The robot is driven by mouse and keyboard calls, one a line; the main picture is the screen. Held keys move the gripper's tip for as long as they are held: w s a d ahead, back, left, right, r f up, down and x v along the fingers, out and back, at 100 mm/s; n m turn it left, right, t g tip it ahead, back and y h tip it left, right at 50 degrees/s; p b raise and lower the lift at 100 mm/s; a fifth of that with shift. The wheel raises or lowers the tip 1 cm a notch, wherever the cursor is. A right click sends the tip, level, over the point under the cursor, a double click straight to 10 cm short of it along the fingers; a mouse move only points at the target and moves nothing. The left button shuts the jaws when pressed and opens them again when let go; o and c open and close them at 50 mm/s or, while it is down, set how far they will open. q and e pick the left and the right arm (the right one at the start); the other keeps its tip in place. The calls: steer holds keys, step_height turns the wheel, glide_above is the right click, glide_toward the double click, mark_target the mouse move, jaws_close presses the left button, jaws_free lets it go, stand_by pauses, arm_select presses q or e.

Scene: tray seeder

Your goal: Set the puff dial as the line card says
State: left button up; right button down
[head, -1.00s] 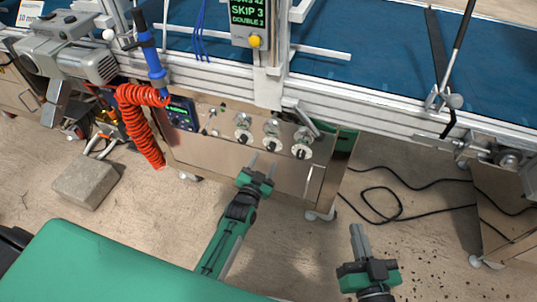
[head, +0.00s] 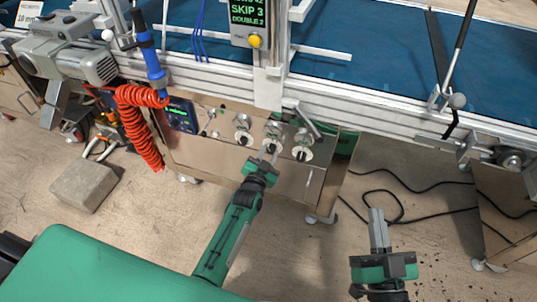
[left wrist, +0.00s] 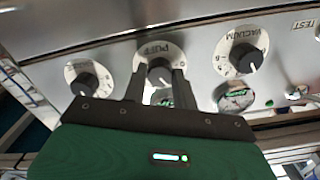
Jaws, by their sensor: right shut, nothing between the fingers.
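The puff dial (left wrist: 153,50), a white disc lettered PUFF with a black knob (left wrist: 159,74), is in the middle of the left wrist view, lettering upside down. In the head view the puff dial (head: 273,144) is the middle of three on the steel panel. My left gripper (head: 269,153) is open at it; its fingers stand either side of the knob in the left wrist view (left wrist: 159,80). I cannot tell whether they touch it. My right gripper (head: 377,216) is shut and empty, low at right. A white card (head: 31,12) reading 10 mm is cut off at top left.
The VACUUM dial (left wrist: 241,50) and another dial (left wrist: 90,78) flank the puff dial, with a gauge (left wrist: 235,96) close by. A display (head: 248,14) reads SKIP 3, DOUBLE 2. A red coiled hose (head: 140,125) hangs left of the panel. Cables (head: 400,195) lie on the floor.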

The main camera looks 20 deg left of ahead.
arm_select(q)
steer(key=n+p, duration=0.2)
steer(key=n, duration=0.2)
steer(key=shift+p, duration=0.35)
steer(key=shift+n, duration=0.9)
arm_select(e)
steer(key=s+a+f+g, duration=0.2)
steer(key=s+f+g, duration=0.2)
steer(key=f+g, duration=0.3)
steer(key=shift+s+f+n+g+h, duration=0.3)
steer(key=shift+f+g+h, duration=0.1)
steer(key=shift+f, duration=1.65)
steer(key=shift+w, duration=0.1)
arm_select(q)
steer(key=o, duration=1)
steer(key=shift+s, duration=0.1)
